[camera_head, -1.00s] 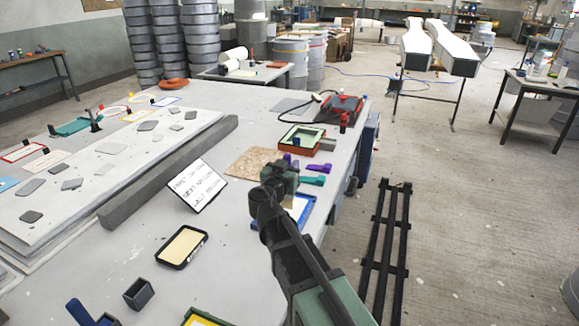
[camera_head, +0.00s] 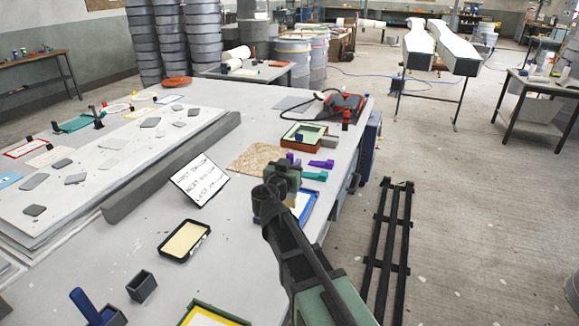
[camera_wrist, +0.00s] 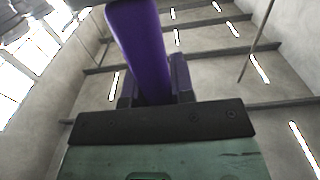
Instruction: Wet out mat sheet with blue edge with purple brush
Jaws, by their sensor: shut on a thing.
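My gripper (camera_head: 285,176) is above the right part of the grey bench, seen from behind. In the wrist view it is shut on the purple brush (camera_wrist: 140,45), whose purple part rises from the jaws. In the head view a small purple piece (camera_head: 293,158) shows at the gripper's tip; the rest is hidden. A blue-edged white sheet or tray (camera_head: 304,208) lies on the bench, partly hidden by my arm. I cannot tell which one is the task's mat sheet.
A purple piece (camera_head: 322,164) and a teal piece (camera_head: 315,176) lie beyond the gripper. A white sign (camera_head: 199,180), black-framed tray (camera_head: 184,240), dark box (camera_head: 142,286) and brown board (camera_head: 258,160) are also on the bench. A grey bar (camera_head: 175,170) borders the panels.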

